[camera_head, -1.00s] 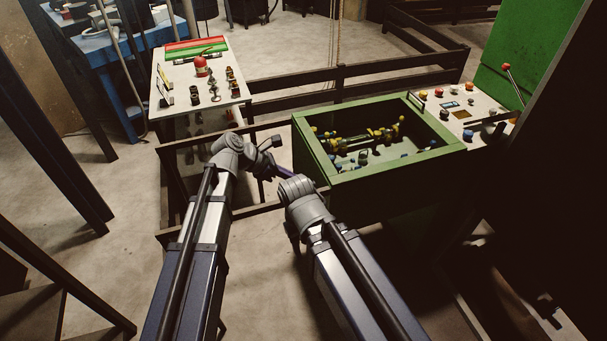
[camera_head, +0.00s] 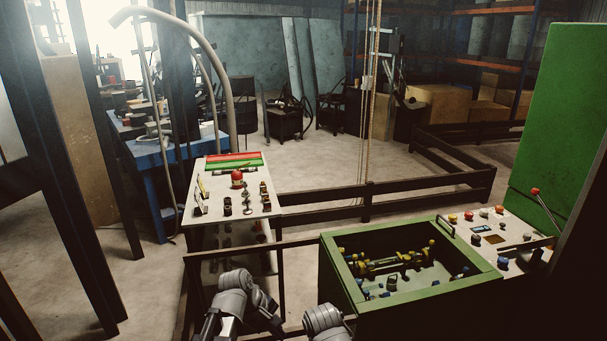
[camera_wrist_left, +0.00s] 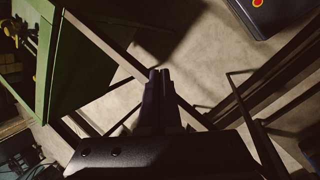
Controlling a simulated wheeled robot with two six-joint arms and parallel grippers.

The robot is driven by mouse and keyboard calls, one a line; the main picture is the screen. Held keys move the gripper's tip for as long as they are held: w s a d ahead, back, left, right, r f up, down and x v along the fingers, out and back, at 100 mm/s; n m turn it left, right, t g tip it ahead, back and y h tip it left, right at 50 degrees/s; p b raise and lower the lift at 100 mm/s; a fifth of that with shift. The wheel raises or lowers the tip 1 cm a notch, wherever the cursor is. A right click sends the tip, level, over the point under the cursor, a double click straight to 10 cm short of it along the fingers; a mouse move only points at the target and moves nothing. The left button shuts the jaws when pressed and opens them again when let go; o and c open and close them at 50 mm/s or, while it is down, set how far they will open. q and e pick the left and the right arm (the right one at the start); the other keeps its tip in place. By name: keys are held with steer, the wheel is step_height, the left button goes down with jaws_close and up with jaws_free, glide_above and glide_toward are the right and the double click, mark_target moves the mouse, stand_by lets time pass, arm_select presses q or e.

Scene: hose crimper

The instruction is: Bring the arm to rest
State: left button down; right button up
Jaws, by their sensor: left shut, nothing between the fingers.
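My left arm comes in at the bottom of the head view, in front of the green-framed bin (camera_head: 340,280). Its grey wrist joints show there, bent to the right. My left gripper (camera_wrist_left: 159,78) shows in the left wrist view with its two dark fingers together and nothing between them. It points over bare floor, with the green bin at the upper left of that view. My right arm shows only as a grey joint at the bottom edge of the head view; its gripper is hidden.
A pale table (camera_head: 215,212) with a red knob and several fittings stands left of the bin. A control panel (camera_head: 490,236) with buttons and a lever is at the right, by a green panel (camera_head: 566,130). Dark rails (camera_head: 330,207) run behind. Open floor lies beyond.

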arm_select(q)
steer(key=s+a+f+m+y, duration=0.2)
steer(key=s+a+m+y, duration=0.2)
steer(key=s+a+m, duration=0.45)
steer(key=s+d+m+g+y, duration=0.1)
steer(key=s+d+m, duration=0.3)
steer(key=d, duration=0.5)
steer(key=shift+s+r+m+g+y, duration=0.15)
steer(key=shift+s+m+g+y, duration=0.2)
steer(key=shift+m, duration=0.5)
steer(key=shift+w, duration=0.1)
stand_by(0.6)
